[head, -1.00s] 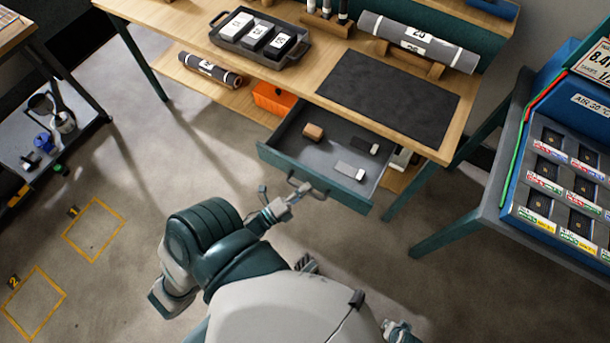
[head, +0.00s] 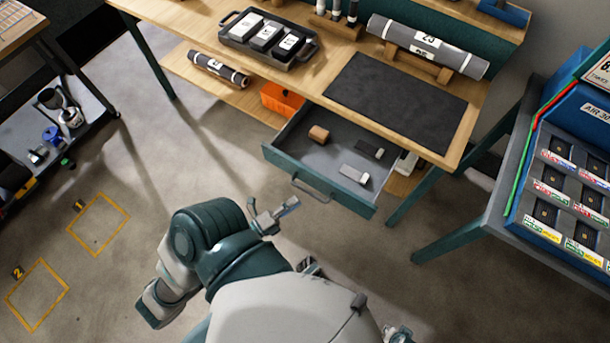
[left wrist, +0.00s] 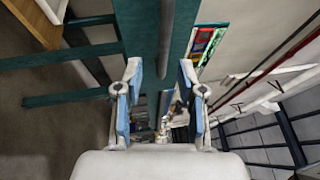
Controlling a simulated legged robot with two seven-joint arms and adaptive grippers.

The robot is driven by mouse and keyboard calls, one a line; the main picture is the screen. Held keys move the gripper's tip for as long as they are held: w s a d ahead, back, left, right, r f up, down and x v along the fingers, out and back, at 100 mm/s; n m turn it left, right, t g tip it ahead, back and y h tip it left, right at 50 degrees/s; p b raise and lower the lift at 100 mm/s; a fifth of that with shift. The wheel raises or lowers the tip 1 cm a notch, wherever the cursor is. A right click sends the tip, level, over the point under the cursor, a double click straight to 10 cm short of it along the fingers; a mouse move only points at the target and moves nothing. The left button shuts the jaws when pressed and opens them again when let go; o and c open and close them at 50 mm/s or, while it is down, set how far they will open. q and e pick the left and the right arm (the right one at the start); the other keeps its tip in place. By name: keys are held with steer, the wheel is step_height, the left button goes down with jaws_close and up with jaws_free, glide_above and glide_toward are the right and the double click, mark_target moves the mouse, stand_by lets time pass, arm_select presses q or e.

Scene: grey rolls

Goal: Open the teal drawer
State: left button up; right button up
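The teal drawer (head: 320,181) under the workbench is pulled well out, its inside showing. A brown block (head: 318,134), a light grey block (head: 353,174) and a dark block with a pale end (head: 369,149) lie in it. Its grey bar handle (head: 311,193) is on the front. My left gripper (head: 276,209) is open and empty, just short of the handle and apart from it. In the left wrist view its blue-padded fingers (left wrist: 158,72) are spread, with a teal surface and a grey bar beyond them. A grey part at the head view's bottom edge may be my right arm; its fingers are not clear.
The wooden workbench (head: 290,77) carries a dark mat (head: 395,103), a tray (head: 240,40) of labelled boxes and a grey roll (head: 428,47) on a stand. An orange bin (head: 282,99) sits on the lower shelf. A blue display rack (head: 560,190) stands right.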

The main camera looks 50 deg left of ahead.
arm_select(q)
steer(key=v, duration=0.5)
steer(key=shift+s+f, duration=0.1)
steer(key=shift+s, duration=0.2)
